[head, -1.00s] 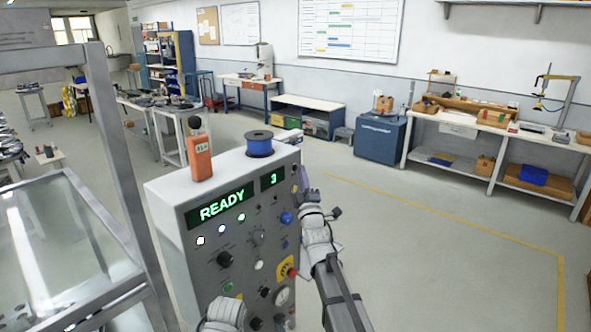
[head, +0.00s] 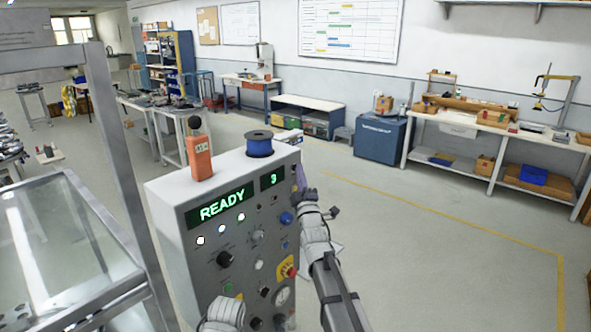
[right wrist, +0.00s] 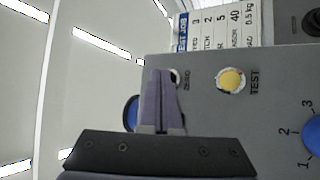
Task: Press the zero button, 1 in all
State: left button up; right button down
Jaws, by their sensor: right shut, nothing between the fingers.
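The zero button (right wrist: 175,74) shows in the right wrist view as a small pale edge beside its ZERO label, mostly hidden behind my fingertips. My right gripper (right wrist: 158,75) is shut and empty, its purple-grey fingers together in front of the button. I cannot tell whether they touch it. In the head view my right gripper (head: 298,180) is at the right edge of the grey control panel (head: 190,275). My left gripper's fingers are not visible.
A yellow TEST button (right wrist: 231,80) sits next to ZERO, with a numbered dial beyond. A red emergency knob (head: 289,270) is lower on the panel. An orange device (head: 200,158) and a blue spool (head: 259,145) stand on top. The floor at right is clear.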

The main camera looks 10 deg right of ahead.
dwell(0.6)
jog(key=shift+s+d, duration=0.4)
jog(key=shift+s, duration=0.15)
jog(key=s+d, duration=0.1)
jog(key=s, duration=0.1)
jog(key=s+d, duration=0.2)
dwell(0.4)
dwell(0.5)
